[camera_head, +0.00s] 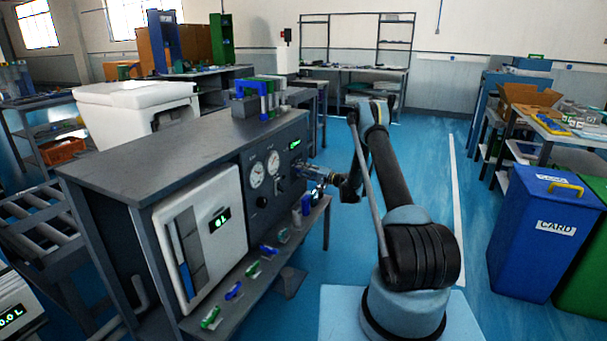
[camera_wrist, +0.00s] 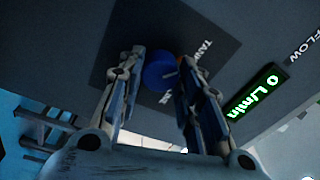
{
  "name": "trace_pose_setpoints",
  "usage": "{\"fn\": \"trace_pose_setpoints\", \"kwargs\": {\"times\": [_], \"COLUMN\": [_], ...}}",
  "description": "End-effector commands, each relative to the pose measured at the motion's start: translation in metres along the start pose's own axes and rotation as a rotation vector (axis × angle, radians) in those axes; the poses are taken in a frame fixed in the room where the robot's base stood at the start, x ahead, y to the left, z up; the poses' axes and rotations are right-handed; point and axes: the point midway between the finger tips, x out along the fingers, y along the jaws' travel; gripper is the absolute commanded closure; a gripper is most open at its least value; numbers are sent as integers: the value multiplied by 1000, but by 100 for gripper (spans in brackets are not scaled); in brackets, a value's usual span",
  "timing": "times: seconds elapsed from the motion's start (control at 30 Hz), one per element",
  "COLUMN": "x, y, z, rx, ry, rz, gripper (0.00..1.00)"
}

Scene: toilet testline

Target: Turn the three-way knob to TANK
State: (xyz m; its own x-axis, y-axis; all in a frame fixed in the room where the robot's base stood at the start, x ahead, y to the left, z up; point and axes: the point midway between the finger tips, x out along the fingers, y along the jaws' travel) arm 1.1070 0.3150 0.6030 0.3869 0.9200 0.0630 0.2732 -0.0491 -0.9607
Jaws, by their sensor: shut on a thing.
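The blue three-way knob (camera_wrist: 158,72) sits on a dark square plate (camera_wrist: 190,25) in the wrist view. The word TANK (camera_wrist: 205,48) is printed on the plate beside it. Another label is partly covered by my gripper and reads only in part. My gripper (camera_wrist: 160,62) has one finger on each side of the knob and is shut on it. A small pale mark shows at the knob's right edge; I cannot tell the exact setting. In the head view my gripper (camera_head: 318,178) reaches the right end of the test bench's front panel (camera_head: 263,206), and the knob is hidden there.
A green display (camera_wrist: 258,95) reading 0 L/min is close to the right finger. Two round gauges (camera_head: 258,175) are left of my gripper. A shelf (camera_head: 265,275) with several small blue and green parts runs below. Blue floor (camera_head: 425,150) is clear behind my arm.

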Motion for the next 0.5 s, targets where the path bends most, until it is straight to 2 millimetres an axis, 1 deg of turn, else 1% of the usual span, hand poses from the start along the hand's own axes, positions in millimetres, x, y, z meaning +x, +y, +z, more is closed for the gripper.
{"fn": "trace_pose_setpoints", "kwargs": {"times": [0.1, 0.13, 0.17, 0.2, 0.23, 0.5], "x": [0, 0, 0, 0, 0, 0], "y": [2, 2, 2, 2, 2, 1], "z": [2, 2, 2, 2, 2, 0], "rx": [-2, -2, -2, -2, -2, 0], "ry": [-4, -4, -4, -3, -3, -1], "rz": [4, 4, 4, 4, 3, 2], "gripper": [91, 65, 58, 49, 47, 47]}}
